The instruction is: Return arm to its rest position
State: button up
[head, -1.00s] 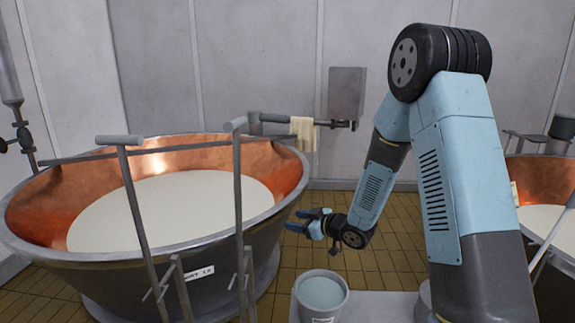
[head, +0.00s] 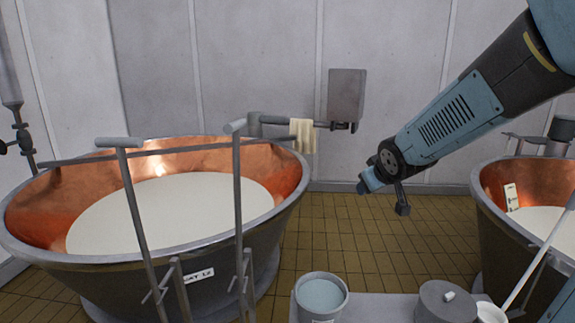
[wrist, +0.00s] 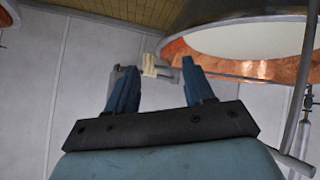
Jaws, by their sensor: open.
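My arm reaches in from the upper right in the head view, and its wrist end hangs in free air between the two vats. The fingers are hardly visible in the head view. In the wrist view my gripper (wrist: 155,85) shows two blue fingers spread apart with nothing between them. Beyond them are the grey wall, a wall box and a pale cloth (wrist: 152,66). The gripper touches nothing that I can see.
A large copper vat (head: 285,178) of white liquid stands at left behind grey upright rails (head: 238,200). A second vat (head: 490,185) stands at right. A bucket (head: 321,297), a grey lidded container (head: 447,302) and a white cup (head: 490,313) are below. The tiled floor between is clear.

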jog(key=s+d+r+m+g, duration=0.1)
jog(key=s+r+m+g, duration=0.1)
jog(key=s, duration=1)
jog(key=s+d+r+m+g, duration=0.1)
jog(key=s+r+m+g, duration=0.1)
jog(key=s, duration=1)
jog(key=shift+m, duration=0.4)
jog(key=shift+s+r, duration=0.1)
jog(key=shift+c, duration=0.4)
jog(key=shift+c, duration=0.6)
jog(key=shift+a, duration=0.1)
